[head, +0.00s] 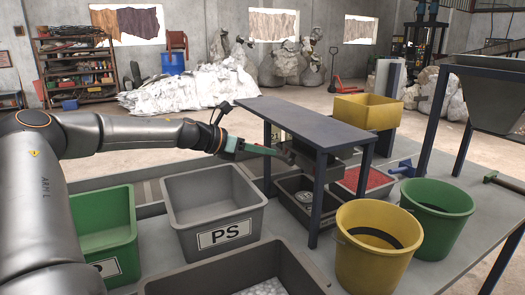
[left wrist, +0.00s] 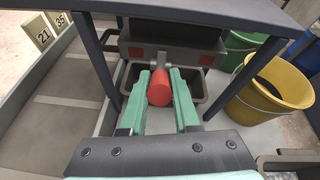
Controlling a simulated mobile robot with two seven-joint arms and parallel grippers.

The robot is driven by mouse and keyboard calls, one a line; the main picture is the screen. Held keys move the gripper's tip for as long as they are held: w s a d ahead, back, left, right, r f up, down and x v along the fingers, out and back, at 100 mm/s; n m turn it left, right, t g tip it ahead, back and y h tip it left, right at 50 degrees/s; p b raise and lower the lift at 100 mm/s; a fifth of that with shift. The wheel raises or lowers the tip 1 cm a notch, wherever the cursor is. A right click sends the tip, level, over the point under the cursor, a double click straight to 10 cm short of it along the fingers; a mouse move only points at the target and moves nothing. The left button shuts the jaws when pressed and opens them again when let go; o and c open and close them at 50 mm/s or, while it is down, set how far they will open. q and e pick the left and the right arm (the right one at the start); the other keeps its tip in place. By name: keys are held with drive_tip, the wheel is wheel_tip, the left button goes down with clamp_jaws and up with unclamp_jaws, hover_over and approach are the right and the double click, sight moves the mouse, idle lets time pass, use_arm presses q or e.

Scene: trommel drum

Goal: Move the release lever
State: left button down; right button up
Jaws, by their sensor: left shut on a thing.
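The release lever shows in the left wrist view as a red cylindrical grip (left wrist: 160,92) on a short grey stem under the dark machine body (left wrist: 172,42). My left gripper (left wrist: 160,76), with its pale green fingers, is shut on this red grip, one finger on each side. In the head view my left gripper (head: 272,151) reaches under the dark bench top (head: 302,122) from the left. The lever is hidden there behind the fingers and the bench. My right gripper does not show in either view.
A grey PS bin (head: 215,207) and a green bin (head: 103,220) stand below my left arm. Bench legs (head: 318,200) flank the work space. A yellow bucket (head: 376,265) and a green bucket (head: 440,238) stand right of them. A red-filled tray (head: 365,181) lies behind.

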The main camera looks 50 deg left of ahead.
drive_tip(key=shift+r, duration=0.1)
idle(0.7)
